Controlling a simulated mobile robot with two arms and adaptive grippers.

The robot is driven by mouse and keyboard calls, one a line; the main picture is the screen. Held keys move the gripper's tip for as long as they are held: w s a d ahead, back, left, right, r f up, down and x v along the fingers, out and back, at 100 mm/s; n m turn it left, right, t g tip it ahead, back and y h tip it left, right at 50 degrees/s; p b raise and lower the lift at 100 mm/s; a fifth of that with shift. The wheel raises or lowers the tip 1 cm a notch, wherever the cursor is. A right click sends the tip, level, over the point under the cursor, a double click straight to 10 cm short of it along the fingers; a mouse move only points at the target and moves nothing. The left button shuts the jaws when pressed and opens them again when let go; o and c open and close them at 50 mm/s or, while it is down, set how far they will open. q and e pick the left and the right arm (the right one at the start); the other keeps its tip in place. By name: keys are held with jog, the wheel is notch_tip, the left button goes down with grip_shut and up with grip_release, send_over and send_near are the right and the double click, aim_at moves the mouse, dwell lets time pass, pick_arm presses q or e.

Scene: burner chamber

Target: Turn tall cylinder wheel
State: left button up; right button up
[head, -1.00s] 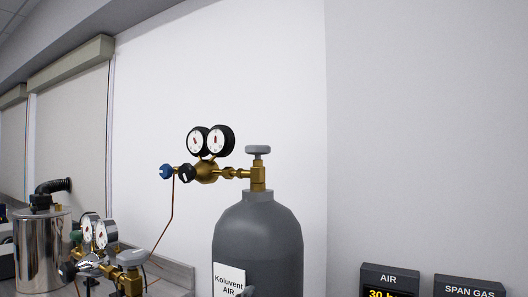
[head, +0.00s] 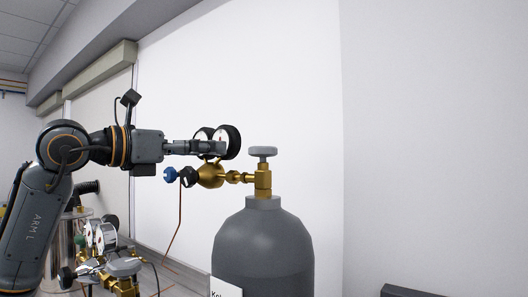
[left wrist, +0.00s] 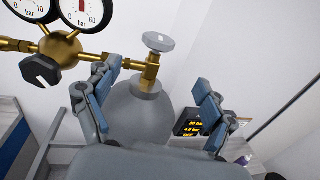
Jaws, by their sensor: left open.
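The tall grey cylinder (head: 263,245) stands upright, with a brass valve and a grey wheel (head: 263,152) on top. My left gripper (head: 218,147) comes in from the left at about the wheel's height and partly covers the pressure gauges (head: 229,140). In the left wrist view my gripper (left wrist: 160,95) has its fingers spread wide and empty. The wheel (left wrist: 158,41) shows beyond the fingers, apart from them, with the cylinder (left wrist: 137,110) below it. My right gripper is not in view.
A brass regulator (head: 210,176) with blue and black knobs sits left of the valve, close under my gripper. A smaller valve wheel (head: 124,267) and a shiny metal vessel (head: 68,240) stand at lower left. The wall right of the cylinder is clear.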

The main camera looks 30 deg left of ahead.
aim_at(252, 149)
pick_arm(q)
jog(key=p+x, duration=0.4)
jog(key=x, duration=0.8)
jog(key=shift+w+r+p, duration=0.15)
jog(key=shift+w+p, duration=0.1)
jog(key=shift+p, duration=0.1)
jog(key=shift+w+d, duration=0.1)
jog(key=shift+w, duration=0.5)
jog(key=c, duration=1.2)
